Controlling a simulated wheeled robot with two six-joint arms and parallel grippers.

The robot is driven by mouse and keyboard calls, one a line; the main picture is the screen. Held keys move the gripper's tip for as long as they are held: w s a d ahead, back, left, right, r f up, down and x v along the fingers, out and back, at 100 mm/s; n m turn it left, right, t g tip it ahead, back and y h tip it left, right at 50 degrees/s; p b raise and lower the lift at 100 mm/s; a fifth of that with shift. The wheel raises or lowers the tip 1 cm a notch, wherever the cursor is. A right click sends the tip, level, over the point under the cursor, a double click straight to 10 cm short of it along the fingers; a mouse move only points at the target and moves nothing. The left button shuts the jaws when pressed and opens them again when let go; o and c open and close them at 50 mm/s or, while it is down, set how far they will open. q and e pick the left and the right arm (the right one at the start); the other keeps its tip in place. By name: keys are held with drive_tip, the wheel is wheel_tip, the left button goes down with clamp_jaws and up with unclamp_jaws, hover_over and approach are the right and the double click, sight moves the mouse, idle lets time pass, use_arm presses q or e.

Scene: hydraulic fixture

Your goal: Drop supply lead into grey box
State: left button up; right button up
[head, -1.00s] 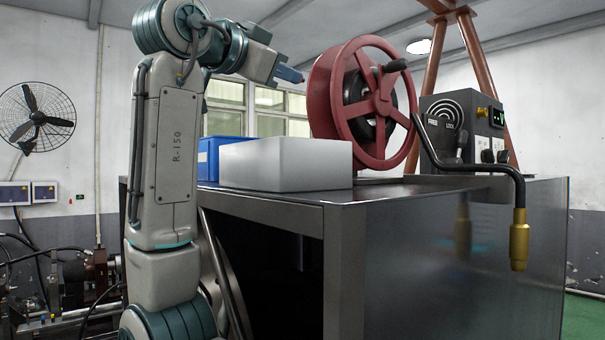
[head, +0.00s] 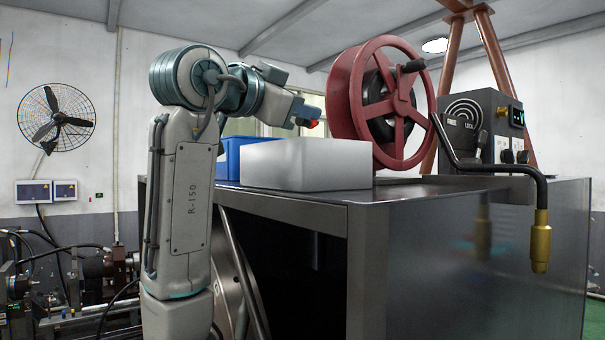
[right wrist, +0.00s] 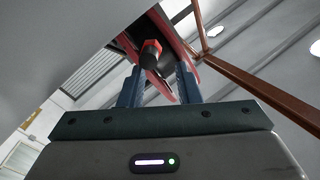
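The light grey box (head: 305,163) stands on the metal cabinet top, and I cannot see inside it. My right gripper (head: 308,115) is above the box, its blue fingers pointing right and down. In the right wrist view the fingers of my right gripper (right wrist: 160,80) stand apart. A small black piece with a red hexagonal end, seemingly the supply lead (right wrist: 151,50), shows at the fingertips, with a gap on its right. The supply lead's red end (head: 312,124) also shows just below the fingertips in the head view. My left gripper is out of view.
A blue box (head: 230,155) stands behind the grey box. A red hose reel (head: 385,100) rises close on the right, with a dark control unit (head: 478,125) beyond.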

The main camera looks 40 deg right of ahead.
drive_tip(key=shift+o, duration=0.9)
drive_tip(key=s+a+b, duration=0.1)
drive_tip(key=a+b, duration=0.4)
drive_tip(key=a, duration=0.5)
drive_tip(key=shift+s+a+b, duration=0.3)
